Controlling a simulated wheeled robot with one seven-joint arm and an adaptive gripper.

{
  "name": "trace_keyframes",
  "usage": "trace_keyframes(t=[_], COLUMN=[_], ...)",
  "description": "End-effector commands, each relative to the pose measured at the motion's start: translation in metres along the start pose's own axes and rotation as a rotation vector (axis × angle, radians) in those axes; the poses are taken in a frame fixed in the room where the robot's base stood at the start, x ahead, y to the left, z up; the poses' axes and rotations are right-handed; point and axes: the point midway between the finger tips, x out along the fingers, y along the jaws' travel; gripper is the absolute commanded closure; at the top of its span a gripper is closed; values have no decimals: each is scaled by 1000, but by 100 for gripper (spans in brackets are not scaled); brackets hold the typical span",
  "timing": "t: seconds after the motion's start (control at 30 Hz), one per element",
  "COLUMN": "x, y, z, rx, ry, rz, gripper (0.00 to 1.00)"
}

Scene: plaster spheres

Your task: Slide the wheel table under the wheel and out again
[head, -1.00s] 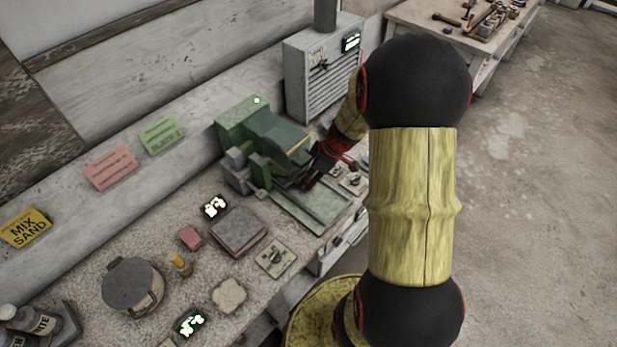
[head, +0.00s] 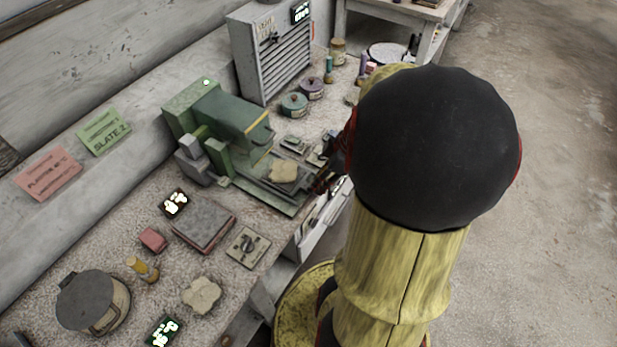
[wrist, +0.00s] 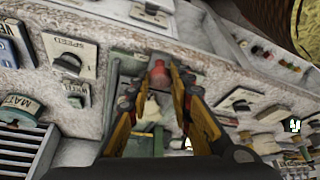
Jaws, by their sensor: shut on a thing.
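The green grinding machine (head: 215,120) stands against the wall in the head view. Its hood hides the wheel. The grey wheel table (head: 262,172) lies in front of the hood, over a green bed (head: 272,198), with a pale tan piece (head: 283,171) on it. My gripper (head: 326,181) is at the table's outer right end, partly hidden by my arm. In the wrist view my gripper (wrist: 161,82) is shut on a red knob (wrist: 158,74). The tan piece (wrist: 150,110) shows between the fingers.
A grey louvred cabinet (head: 270,50) stands behind the machine. Round lidded tins (head: 294,104) and small dial plates lie on the bench to its right. A dark slab (head: 203,229) and a dial plate (head: 247,247) lie to its left.

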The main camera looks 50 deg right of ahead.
Motion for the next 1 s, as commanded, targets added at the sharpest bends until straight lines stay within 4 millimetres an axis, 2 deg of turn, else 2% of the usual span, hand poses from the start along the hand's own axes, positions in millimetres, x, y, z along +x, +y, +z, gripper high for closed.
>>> trace_keyframes(t=[0.43,0.47,0.6,0.87,1.0], x=[-2,-2,-2,-2,-10], y=[-4,-4,-3,-2,-1], z=[6,6,5,5,4], rx=[-1,-1,-1,-1,0], ry=[-3,-3,-2,-1,0], rz=[-5,-5,-4,-2,2], gripper=[100,78,70,70,70])
